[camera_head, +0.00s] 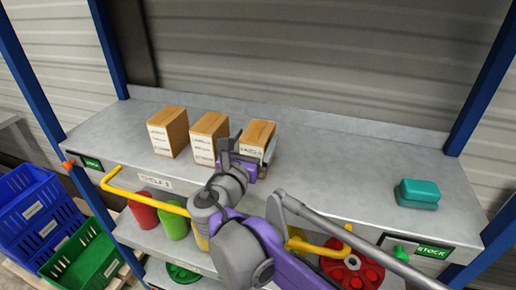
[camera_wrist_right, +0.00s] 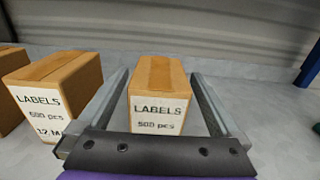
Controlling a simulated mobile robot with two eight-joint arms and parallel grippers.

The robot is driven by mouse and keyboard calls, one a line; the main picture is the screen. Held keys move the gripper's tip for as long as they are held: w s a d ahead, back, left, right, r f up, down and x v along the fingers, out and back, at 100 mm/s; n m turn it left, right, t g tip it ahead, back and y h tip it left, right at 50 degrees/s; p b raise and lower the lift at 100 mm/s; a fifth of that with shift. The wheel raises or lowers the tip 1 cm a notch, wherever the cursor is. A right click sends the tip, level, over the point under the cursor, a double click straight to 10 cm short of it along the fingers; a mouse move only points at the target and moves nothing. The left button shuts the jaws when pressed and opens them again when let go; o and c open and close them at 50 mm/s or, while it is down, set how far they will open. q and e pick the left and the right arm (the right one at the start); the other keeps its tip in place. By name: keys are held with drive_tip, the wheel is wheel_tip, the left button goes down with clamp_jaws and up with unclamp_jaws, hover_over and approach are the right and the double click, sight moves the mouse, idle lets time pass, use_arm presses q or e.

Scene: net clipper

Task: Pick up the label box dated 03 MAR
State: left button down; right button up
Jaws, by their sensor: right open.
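Three brown label boxes with white labels stand in a row on the grey shelf top: a left box (camera_head: 168,131), a middle box (camera_head: 209,138) and a right box (camera_head: 257,138). My right gripper (camera_head: 243,150) is open at the right box, partly covering its front. In the right wrist view the right box (camera_wrist_right: 157,90) stands between the two open fingers (camera_wrist_right: 160,100); its label reads "LABELS 500 pcs" and the date line is hidden by the gripper. The middle box (camera_wrist_right: 57,88) shows "LABELS", a pieces line and "12 M", the rest cut off. My left gripper is not in view.
A teal box (camera_head: 418,193) sits at the right of the shelf top (camera_head: 340,170). A yellow rail (camera_head: 140,192) runs along the front edge. Red and green cups and a red wheel-like part (camera_head: 352,270) are below. Blue and green crates (camera_head: 82,258) stand at lower left.

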sight(264, 123)
drive_tip(key=x, duration=0.3)
drive_tip(key=shift+s, duration=0.1)
drive_tip(key=c, duration=1.6)
